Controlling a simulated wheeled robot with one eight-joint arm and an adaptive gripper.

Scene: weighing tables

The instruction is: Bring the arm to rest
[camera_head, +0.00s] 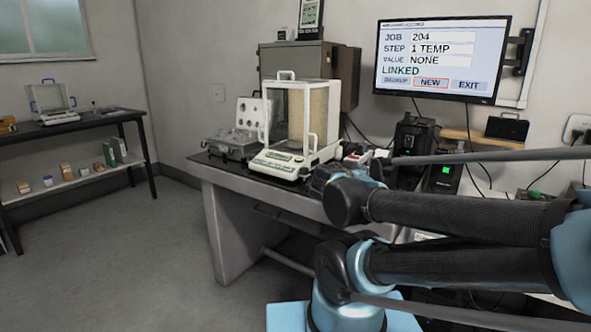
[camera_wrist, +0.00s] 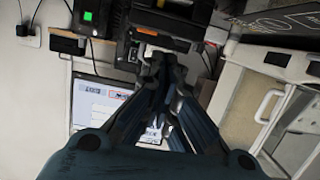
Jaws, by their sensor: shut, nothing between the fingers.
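My gripper (camera_wrist: 165,62) shows in the wrist view with its dark fingers pointing up the picture. The fingers are shut, with nothing seen held between them. In the head view my blue and black arm (camera_head: 455,220) reaches in from the right edge, across the right end of the weighing table (camera_head: 235,175). The gripper itself cannot be made out clearly in that view.
A glass-sided balance (camera_head: 295,125) stands on the table; its white frame and handle show right in the wrist view (camera_wrist: 232,100). A monitor (camera_head: 441,60) hangs on the wall. Dark devices (camera_head: 413,138) stand beside my arm. Open floor (camera_head: 110,250) lies left.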

